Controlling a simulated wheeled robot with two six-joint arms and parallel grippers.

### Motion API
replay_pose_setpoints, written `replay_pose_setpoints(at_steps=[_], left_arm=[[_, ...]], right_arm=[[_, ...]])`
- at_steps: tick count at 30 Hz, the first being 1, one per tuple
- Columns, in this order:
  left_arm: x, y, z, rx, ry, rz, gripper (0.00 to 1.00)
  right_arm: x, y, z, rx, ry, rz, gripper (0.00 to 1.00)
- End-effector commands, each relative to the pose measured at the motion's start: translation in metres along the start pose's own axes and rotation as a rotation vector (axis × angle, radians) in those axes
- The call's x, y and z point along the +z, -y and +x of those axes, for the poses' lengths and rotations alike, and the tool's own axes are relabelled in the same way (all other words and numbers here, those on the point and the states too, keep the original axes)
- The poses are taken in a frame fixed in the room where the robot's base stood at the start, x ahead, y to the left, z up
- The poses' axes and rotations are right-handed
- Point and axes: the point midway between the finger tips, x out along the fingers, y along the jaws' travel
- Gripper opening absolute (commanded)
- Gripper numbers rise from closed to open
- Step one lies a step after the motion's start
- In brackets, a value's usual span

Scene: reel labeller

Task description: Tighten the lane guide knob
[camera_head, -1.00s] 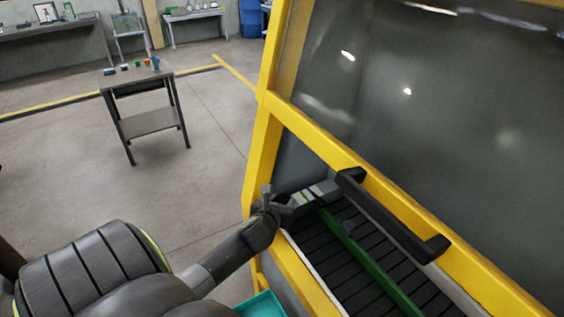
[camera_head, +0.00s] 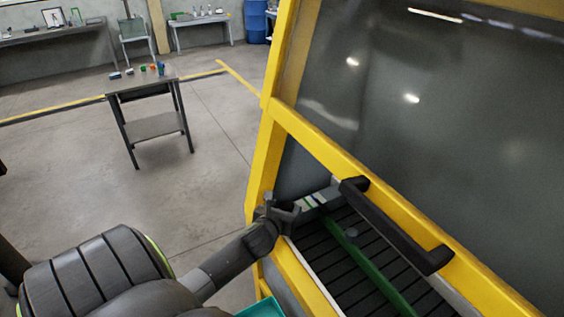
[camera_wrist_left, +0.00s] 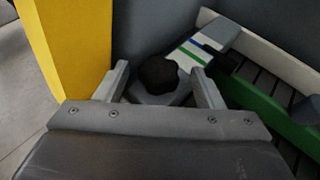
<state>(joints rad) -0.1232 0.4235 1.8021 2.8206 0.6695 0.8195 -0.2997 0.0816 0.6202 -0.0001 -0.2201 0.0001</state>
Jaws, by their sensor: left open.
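A black lobed knob (camera_wrist_left: 158,73) sits on a grey block in the left wrist view, beside a pale bar with blue and green stripes (camera_wrist_left: 192,53). My left gripper (camera_wrist_left: 164,82) is open, with one finger on each side of the knob; I cannot tell whether either finger touches it. In the head view my left gripper (camera_head: 284,211) is at the near left corner of the machine opening and hides the knob. The green lane guide (camera_head: 372,268) runs along the dark slatted conveyor; it also shows in the wrist view (camera_wrist_left: 262,112). My right gripper is not in view.
The machine's yellow frame (camera_head: 262,165) stands close beside the left gripper. A black handle (camera_head: 395,228) on the tilted clear cover hangs over the conveyor. A teal container (camera_head: 262,306) is at the bottom edge. Open floor lies left, with a small table (camera_head: 150,126).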

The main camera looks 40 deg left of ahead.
Motion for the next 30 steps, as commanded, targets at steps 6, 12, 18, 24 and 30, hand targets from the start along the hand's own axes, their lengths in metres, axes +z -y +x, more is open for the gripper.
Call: replay_pose_setpoints(at_steps=[6,12,18,24,30], left_arm=[[-0.001,0.000,-0.013,-0.001,0.001,0.000,0.62],[-0.002,0.000,-0.044,-0.002,0.001,0.000,0.62],[-0.003,0.000,-0.078,-0.001,0.000,0.000,0.62],[-0.003,0.000,-0.113,-0.001,0.000,-0.001,0.62],[-0.002,0.000,-0.146,0.000,-0.001,-0.001,0.62]], right_arm=[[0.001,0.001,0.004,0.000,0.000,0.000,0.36],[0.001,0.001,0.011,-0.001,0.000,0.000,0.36],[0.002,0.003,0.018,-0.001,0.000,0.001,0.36],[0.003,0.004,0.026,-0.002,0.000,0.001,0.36],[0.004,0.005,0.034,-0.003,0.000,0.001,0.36]])
